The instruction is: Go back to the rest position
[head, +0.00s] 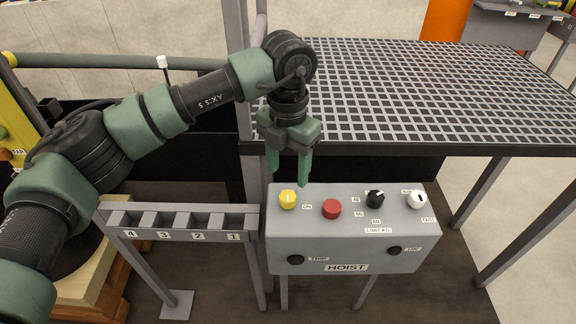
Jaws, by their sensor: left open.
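My left arm reaches in from the left, and its green gripper (289,168) points down just above the back edge of the grey hoist control box (345,232). The gripper is open, with its fingers a little apart and nothing between them. The box top carries a yellow knob (288,199), a red button (331,208), a black knob (375,198) and a white knob (416,199). The fingertips are behind the yellow knob and appear apart from it. My right gripper is not in view.
A dark grating platform (400,90) with a raised edge stands behind the box. A grey rack (185,232) with numbered slots is left of the box. A grey post (240,100) rises close beside my arm. Open floor (400,295) lies in front.

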